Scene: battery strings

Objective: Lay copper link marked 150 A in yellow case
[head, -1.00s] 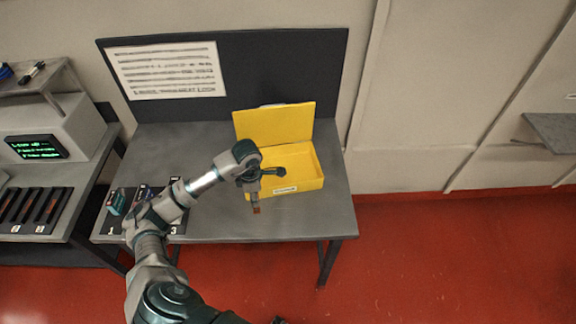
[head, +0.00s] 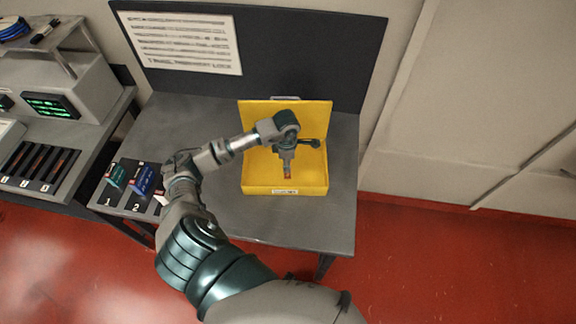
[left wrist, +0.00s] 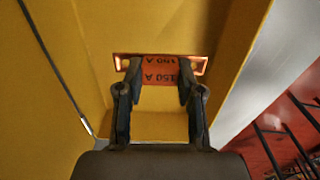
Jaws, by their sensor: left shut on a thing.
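The yellow case (head: 285,190) stands open on the grey table, its lid raised at the back. My left gripper (head: 287,168) is over the inside of the case, pointing down. It is shut on the copper link (left wrist: 160,71), which has an orange label reading 150 A in the left wrist view. The copper ends of the link show on both sides of the left gripper's fingers (left wrist: 159,90). The link also shows small below the fingers in the head view (head: 287,173). I cannot tell whether it touches the case floor. My right gripper is not in view.
A black mat (head: 128,188) with numbered places and coloured blocks lies at the table's left. A bench (head: 92,150) with a green-lit instrument (head: 50,105) stands further left. A dark back panel (head: 300,55) rises behind the case. The table right of the case is clear.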

